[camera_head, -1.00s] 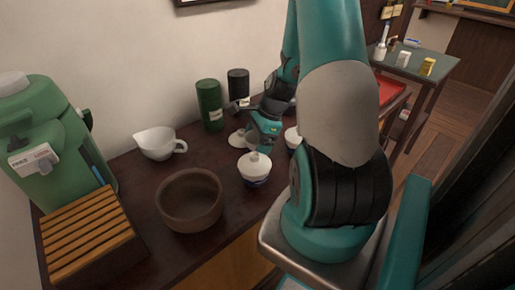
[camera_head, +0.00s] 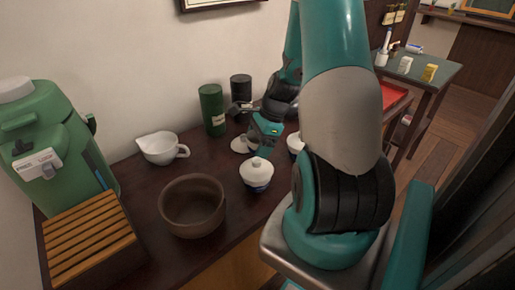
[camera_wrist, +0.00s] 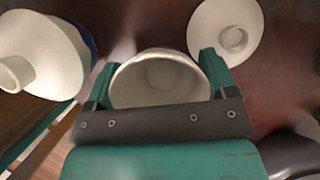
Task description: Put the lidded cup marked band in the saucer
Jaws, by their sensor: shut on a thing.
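My gripper (camera_wrist: 160,92) is shut on a white rounded piece (camera_wrist: 160,82) with a thin coloured rim. It looks like an open cup; whether it has a lid or marking I cannot tell. In the head view my gripper (camera_head: 262,138) is low over the dark counter. A lidded cup (camera_head: 257,174) with blue on its side stands upright nearer the front edge; it is at left in the wrist view (camera_wrist: 40,55).
A second white cup (camera_head: 294,142) is partly behind my arm. A brown bowl (camera_head: 192,205), a white spouted jug (camera_head: 158,148), a slatted wooden box (camera_head: 85,245) and a green dispenser (camera_head: 55,140) stand leftward. Green (camera_head: 212,110) and dark (camera_head: 241,92) canisters stand at the wall.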

